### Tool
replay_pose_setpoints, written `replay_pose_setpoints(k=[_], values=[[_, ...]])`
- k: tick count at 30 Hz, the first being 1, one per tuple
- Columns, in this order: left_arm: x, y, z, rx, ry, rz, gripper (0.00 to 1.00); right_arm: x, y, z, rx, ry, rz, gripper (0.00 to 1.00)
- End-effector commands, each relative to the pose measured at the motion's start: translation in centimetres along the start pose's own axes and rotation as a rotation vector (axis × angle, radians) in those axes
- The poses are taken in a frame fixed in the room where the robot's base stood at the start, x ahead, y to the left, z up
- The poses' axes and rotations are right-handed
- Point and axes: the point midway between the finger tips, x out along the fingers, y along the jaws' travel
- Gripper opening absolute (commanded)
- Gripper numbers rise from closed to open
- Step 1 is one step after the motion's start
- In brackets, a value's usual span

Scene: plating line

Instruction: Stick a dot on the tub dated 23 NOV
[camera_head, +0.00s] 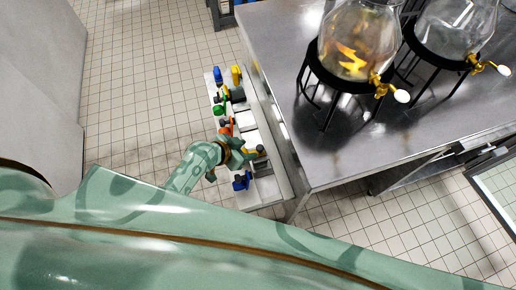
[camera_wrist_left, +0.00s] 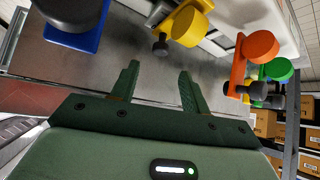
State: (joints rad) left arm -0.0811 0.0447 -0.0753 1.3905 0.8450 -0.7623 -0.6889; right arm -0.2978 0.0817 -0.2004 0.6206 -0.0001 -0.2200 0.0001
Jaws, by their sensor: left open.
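No tub with a readable 23 NOV date shows in either view. Several coloured pieces with round heads stand along a narrow pale bench in the head view: blue (camera_head: 217,74), yellow (camera_head: 237,74), green (camera_head: 218,110), orange (camera_head: 227,128) and another blue (camera_head: 241,181). In the left wrist view, blue (camera_wrist_left: 75,38), yellow (camera_wrist_left: 188,26), orange (camera_wrist_left: 240,66) and green (camera_wrist_left: 278,70) pieces lie beyond the fingertips. What they are is unclear. My left gripper (camera_wrist_left: 157,78) is open, with nothing between its fingers. My right gripper is out of view.
The narrow bench (camera_head: 272,188) runs beside a large steel table (camera_head: 320,165). Two glass dispensers (camera_head: 346,45) (camera_head: 455,28) with gold taps stand on black stands on that table. Cardboard boxes (camera_wrist_left: 264,122) show at the right of the wrist view. Tiled floor (camera_head: 140,70) lies open left of the bench.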

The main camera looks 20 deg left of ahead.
Motion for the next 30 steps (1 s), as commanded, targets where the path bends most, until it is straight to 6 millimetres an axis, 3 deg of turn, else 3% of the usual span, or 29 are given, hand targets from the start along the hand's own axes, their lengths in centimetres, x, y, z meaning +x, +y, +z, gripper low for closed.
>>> replay_pose_setpoints(k=[3,9,22,27,30], values=[[3.3,0.0,0.3,-0.003,0.001,0.0,0.46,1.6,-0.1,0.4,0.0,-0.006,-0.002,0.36],[6.4,-0.1,0.2,-0.002,-0.001,-0.001,0.46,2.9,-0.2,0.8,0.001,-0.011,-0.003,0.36],[7.3,-0.1,0.0,0.0,-0.001,-0.002,0.46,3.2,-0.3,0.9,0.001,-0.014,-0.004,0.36],[7.3,-0.1,0.0,0.0,-0.001,-0.002,0.0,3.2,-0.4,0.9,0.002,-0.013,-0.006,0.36],[7.3,-0.1,0.0,0.0,-0.001,-0.002,0.0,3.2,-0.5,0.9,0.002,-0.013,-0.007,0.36]])
